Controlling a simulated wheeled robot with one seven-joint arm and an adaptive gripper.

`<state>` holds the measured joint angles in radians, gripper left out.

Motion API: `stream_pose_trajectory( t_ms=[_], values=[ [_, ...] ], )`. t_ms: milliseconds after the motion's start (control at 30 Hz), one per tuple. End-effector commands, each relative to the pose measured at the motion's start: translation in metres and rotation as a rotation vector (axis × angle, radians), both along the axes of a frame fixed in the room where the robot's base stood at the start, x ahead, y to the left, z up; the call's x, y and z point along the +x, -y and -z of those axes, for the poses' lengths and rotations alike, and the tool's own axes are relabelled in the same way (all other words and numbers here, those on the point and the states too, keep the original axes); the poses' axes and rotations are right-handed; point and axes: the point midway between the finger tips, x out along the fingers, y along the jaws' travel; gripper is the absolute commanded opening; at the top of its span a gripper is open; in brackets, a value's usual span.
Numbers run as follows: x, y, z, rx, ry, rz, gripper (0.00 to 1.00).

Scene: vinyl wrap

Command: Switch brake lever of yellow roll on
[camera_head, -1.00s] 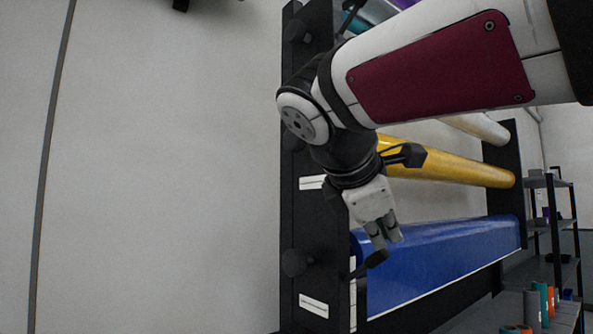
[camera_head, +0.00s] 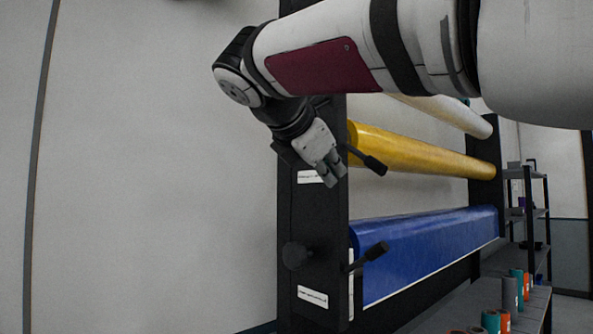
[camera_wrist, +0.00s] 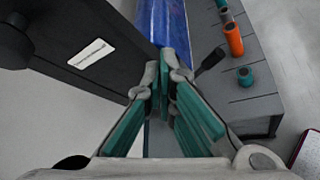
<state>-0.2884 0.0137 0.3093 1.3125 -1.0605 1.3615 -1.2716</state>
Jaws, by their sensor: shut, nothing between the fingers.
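The yellow roll (camera_head: 430,155) lies across the rack in the head view. Its black brake lever (camera_head: 368,160) sticks out at the roll's left end, pointing down to the right. My gripper (camera_head: 334,180) is shut and empty, just left of and slightly below that lever, in front of the rack's post; I cannot tell whether they touch. In the wrist view my gripper's teal-padded fingers (camera_wrist: 170,75) are closed together. The yellow roll does not show in the wrist view.
A blue roll (camera_head: 430,245) with its own black lever (camera_head: 367,257) is below. The rack's black post (camera_head: 318,235) carries a knob (camera_head: 296,255) and white labels. A white roll (camera_head: 450,115) is above. Shelves with small coloured rolls (camera_head: 509,293) stand right. Left is bare wall.

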Motion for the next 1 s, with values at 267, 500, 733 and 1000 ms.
stream_pose_trajectory(
  t_ms=[267,500,733,1000],
  values=[
    [0.037,0.029,0.022,0.0,-0.004,0.005,0.0],
    [0.06,0.052,0.028,0.002,0.003,0.004,0.0],
    [0.051,0.064,0.008,0.001,0.001,0.002,0.0],
    [0.051,0.066,0.004,0.002,0.0,0.002,0.0]
  ],
)
